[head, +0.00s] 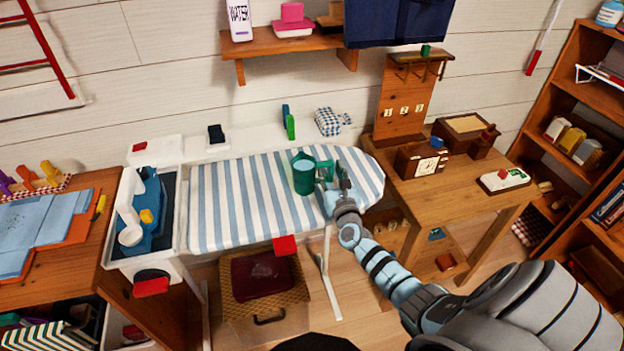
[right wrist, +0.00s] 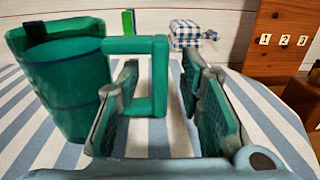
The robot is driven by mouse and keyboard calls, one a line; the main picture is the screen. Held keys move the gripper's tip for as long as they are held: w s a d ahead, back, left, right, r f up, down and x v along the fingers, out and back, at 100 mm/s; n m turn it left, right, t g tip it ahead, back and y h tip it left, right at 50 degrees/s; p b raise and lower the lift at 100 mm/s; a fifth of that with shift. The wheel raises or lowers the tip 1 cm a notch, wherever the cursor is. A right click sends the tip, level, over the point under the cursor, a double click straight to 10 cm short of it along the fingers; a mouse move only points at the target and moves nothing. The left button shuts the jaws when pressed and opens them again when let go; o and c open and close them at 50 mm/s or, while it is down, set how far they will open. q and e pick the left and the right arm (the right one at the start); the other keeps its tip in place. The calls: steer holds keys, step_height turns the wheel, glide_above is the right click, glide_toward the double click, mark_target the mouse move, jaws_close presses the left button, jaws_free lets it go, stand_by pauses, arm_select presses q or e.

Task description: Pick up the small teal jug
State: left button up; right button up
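The small teal jug (head: 303,174) stands upright on the blue-and-white striped board, its square handle pointing right. In the right wrist view the jug (right wrist: 65,85) is at left, and the handle (right wrist: 159,75) reaches across between my two fingers as seen from the camera. My right gripper (head: 335,177) is beside the handle, on the jug's right. In the right wrist view the gripper (right wrist: 165,95) is open, with a gap between its fingers and the handle's outer bar. I cannot tell how deep the handle sits between them. My left gripper is not in view.
The striped board (head: 235,210) is clear left of the jug. A checked cloth item (head: 328,122) and a green item (head: 290,127) lie behind it. A wooden desk (head: 440,190) with a clock (head: 428,164) stands at right. A shelf (head: 280,42) hangs above.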

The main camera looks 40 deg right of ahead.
steer(key=shift+w, duration=0.15)
jaws_close()
